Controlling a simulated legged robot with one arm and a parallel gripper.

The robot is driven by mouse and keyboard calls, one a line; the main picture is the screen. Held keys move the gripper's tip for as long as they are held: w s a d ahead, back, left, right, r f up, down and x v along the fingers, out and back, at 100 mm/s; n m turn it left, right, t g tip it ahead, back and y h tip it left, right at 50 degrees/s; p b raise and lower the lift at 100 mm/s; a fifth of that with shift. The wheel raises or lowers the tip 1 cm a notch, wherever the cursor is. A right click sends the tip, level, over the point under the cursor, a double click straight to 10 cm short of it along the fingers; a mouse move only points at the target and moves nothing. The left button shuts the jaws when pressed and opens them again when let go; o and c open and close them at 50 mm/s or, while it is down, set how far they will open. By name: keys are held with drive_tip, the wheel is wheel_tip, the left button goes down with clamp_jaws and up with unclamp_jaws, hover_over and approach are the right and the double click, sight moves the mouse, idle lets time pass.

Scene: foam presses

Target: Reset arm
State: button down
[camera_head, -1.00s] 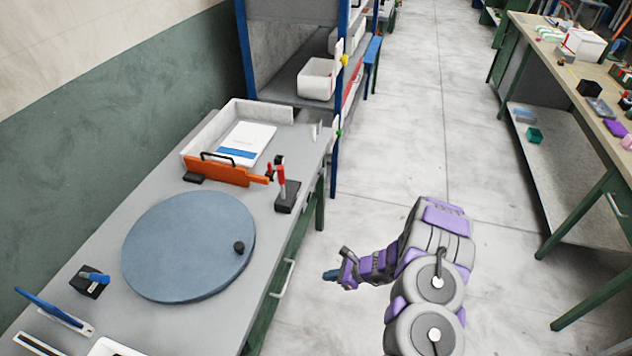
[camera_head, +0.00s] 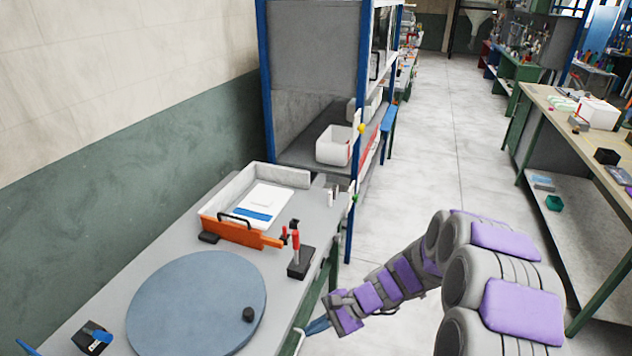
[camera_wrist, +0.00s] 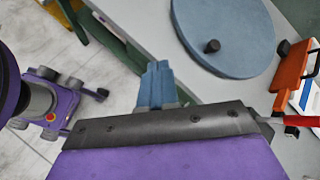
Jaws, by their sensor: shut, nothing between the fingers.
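My gripper (camera_head: 318,326) is at the front edge of the grey workbench, to the right of the round blue disc, in the head view. In the wrist view its blue fingers (camera_wrist: 157,88) are together with nothing between them. My purple and grey arm is bent across the lower right of the head view. The gripper is apart from the disc and the orange tool.
The grey bench (camera_head: 130,270) holds a round blue disc (camera_head: 195,305), an orange-fronted tray (camera_head: 235,231) with a white booklet (camera_head: 262,200), and a red-handled clamp (camera_head: 296,248). A shelf (camera_head: 312,60) stands behind. A wooden-topped bench (camera_head: 548,105) is at right. The aisle floor (camera_head: 455,165) between is clear.

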drive_tip(key=s+d+r+n+g+h, duration=0.3)
drive_tip(key=s+r+n, duration=0.4)
drive_tip(key=s+r, duration=0.55)
drive_tip(key=s+d+r+n+t+h, duration=0.1)
drive_tip(key=s+d+h, duration=0.2)
drive_tip(key=s+d, duration=0.2)
drive_tip(key=s+d+r+n+t+h, duration=0.1)
drive_tip(key=s+d+h, duration=0.3)
drive_tip(key=s, duration=0.7)
drive_tip(key=shift+d+r+n, duration=0.4)
drive_tip(key=shift+d+n, duration=0.4)
drive_tip(key=shift+d, duration=0.4)
